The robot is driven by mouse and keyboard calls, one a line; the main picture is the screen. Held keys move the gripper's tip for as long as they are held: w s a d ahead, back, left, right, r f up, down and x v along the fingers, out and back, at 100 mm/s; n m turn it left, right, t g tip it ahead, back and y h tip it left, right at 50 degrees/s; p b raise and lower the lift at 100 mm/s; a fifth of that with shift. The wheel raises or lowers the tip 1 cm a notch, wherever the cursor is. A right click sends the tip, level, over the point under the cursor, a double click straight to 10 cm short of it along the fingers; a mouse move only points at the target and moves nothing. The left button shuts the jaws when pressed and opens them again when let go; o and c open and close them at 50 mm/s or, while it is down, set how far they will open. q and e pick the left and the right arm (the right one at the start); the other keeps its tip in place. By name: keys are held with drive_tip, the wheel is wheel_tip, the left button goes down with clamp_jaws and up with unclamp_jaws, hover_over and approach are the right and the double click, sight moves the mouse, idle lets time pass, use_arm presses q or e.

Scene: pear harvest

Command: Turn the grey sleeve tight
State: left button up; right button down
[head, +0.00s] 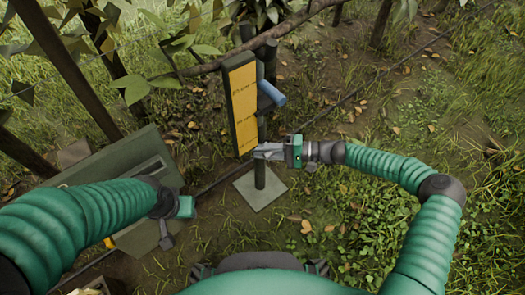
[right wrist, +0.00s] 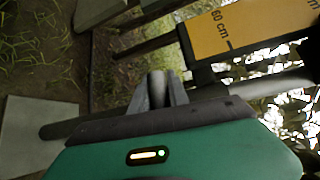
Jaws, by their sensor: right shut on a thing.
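My right gripper (head: 262,152) is shut at the dark upright post (head: 260,176), just below the yellow measuring board (head: 242,105). In the right wrist view, the gripper (right wrist: 158,92) has a light grey rounded piece (right wrist: 157,84) between its fingers, which looks like the grey sleeve. The fingers and my gripper body hide most of it, and its tightness cannot be seen. The post (right wrist: 85,122) runs behind the gripper there. My left gripper (head: 167,236) hangs away from the post, by the green box; its jaws are too unclear to read.
A blue cylinder (head: 271,94) sticks out beside the board. The post stands on a pale square plate (head: 259,189) on the ground. An open green box (head: 130,160) lies at left under my left arm. A branch (head: 245,57) crosses behind the board. Grass at right is open.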

drive_tip(key=shift+f, duration=0.15)
drive_tip(key=shift+w+d+f+n+t+h+p, duration=0.1)
drive_tip(key=shift+f+n+t+h+p, duration=0.15)
drive_tip(key=shift+n+h+p, duration=1.05)
drive_tip(key=shift+s+d+f+m+t+h+p, duration=0.15)
drive_tip(key=shift+h+p, duration=0.3)
drive_tip(key=shift+p, duration=1.9)
drive_tip(key=shift+w+d+f+n+t+h+p, duration=0.25)
drive_tip(key=shift+n+h+p, duration=0.5)
drive_tip(key=shift+p, duration=1.05)
drive_tip(key=shift+s+a+f, duration=0.1)
drive_tip(key=c, duration=1.3)
unclamp_jaws()
drive_tip(key=shift+r, duration=0.2)
